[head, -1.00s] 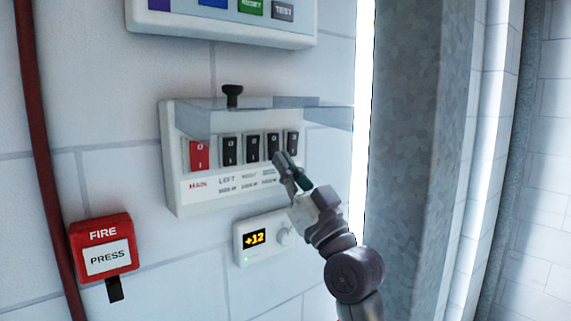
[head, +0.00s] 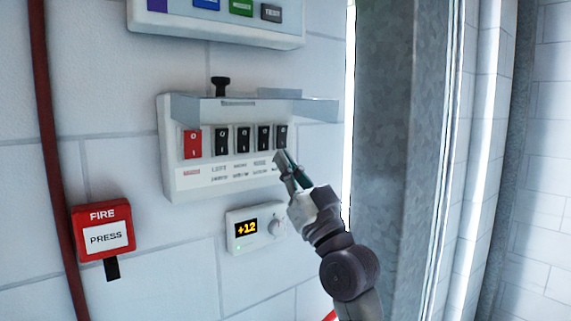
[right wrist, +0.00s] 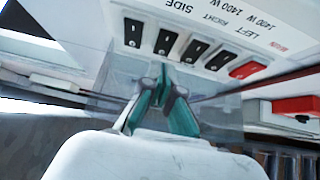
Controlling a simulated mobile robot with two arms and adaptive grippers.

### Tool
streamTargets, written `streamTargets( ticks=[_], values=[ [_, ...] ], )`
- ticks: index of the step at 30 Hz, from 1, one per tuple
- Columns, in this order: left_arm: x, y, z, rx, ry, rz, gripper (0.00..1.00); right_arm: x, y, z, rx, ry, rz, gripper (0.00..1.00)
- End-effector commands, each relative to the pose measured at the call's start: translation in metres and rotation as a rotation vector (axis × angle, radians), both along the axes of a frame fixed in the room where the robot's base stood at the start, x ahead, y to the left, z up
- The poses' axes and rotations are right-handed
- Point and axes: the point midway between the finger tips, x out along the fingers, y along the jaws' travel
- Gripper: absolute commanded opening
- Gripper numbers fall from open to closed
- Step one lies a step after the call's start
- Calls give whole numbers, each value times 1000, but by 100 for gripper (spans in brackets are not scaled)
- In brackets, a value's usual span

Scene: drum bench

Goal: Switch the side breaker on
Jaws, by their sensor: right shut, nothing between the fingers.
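The white breaker panel (head: 180,185) is on the tiled wall, with a red MAIN switch (head: 192,144) and a row of black rockers. In the right wrist view, upside down, the SIDE label lines up with the third black rocker from the red one (right wrist: 165,42); this side breaker (head: 264,137) also shows in the head view. Its on or off position cannot be told. My right gripper (head: 282,156) is shut and empty, its tips just below the rightmost rockers in the head view. Contact cannot be told. It also shows in the right wrist view (right wrist: 162,80). My left gripper is out of view.
A clear cover (head: 200,108) is raised over the rockers, with a black knob (head: 220,87) above. A thermostat (head: 252,230) reading +12 sits below. A red FIRE box (head: 103,230) is at lower left. A metal column (head: 395,120) stands close on the right.

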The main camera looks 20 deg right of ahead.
Motion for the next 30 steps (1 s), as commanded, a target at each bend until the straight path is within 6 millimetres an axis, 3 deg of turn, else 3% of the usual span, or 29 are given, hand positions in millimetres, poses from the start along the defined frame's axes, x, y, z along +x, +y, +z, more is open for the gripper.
streamTargets(
  ticks=[8, 16, 30],
  values=[
    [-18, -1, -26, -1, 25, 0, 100, -22, -9, -36, -2, 0, -3, 0],
    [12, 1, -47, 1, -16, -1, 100, -48, -18, -70, -2, 0, -1, 0],
    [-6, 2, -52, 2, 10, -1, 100, -57, -21, -79, 1, 0, -1, 0]
  ],
)
